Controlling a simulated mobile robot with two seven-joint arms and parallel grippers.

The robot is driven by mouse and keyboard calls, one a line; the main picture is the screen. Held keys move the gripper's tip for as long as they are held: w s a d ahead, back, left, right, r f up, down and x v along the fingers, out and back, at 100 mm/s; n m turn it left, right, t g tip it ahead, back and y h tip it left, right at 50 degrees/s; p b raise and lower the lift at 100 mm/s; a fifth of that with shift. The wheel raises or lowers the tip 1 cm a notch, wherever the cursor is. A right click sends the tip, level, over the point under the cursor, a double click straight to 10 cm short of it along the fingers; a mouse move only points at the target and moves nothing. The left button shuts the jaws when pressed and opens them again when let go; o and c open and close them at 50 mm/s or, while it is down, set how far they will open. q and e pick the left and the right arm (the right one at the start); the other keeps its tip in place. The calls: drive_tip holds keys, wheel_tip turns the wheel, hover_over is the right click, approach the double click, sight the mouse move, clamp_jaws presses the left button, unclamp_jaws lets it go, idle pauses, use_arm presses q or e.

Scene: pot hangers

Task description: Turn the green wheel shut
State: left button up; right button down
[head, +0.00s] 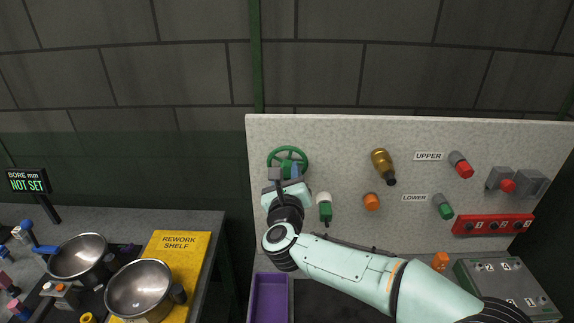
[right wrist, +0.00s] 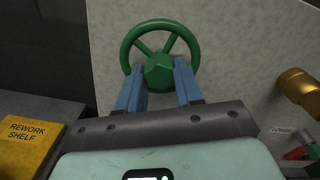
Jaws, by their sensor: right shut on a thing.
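The green wheel (head: 288,158) is mounted on the upper left of the speckled panel. It also shows in the right wrist view (right wrist: 160,26), with spokes running to a faceted green hub (right wrist: 160,72). My right gripper (head: 290,172) reaches up to the wheel from below. In the right wrist view its two blue fingers (right wrist: 160,76) lie on either side of the hub and are shut on it. The fingertips are partly hidden by the hub. My left gripper is not in view.
The speckled panel (head: 335,140) also carries a brass fitting (head: 383,165), an orange knob (head: 371,201), a green-and-white part (head: 324,208) close to my right arm, and a red switch strip (head: 493,225). A purple tray (head: 269,297) lies below. Metal bowls (head: 140,288) stand at the left.

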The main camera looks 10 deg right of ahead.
drive_tip(key=m, duration=0.4)
drive_tip(key=shift+m, duration=0.3)
drive_tip(key=c, duration=0.7)
unclamp_jaws()
drive_tip(key=n, duration=0.4)
drive_tip(key=shift+n, duration=0.4)
drive_tip(key=n, duration=0.4)
drive_tip(key=shift+n, duration=0.3)
drive_tip(key=n, duration=0.4)
drive_tip(key=shift+n, duration=0.3)
drive_tip(key=n, duration=0.4)
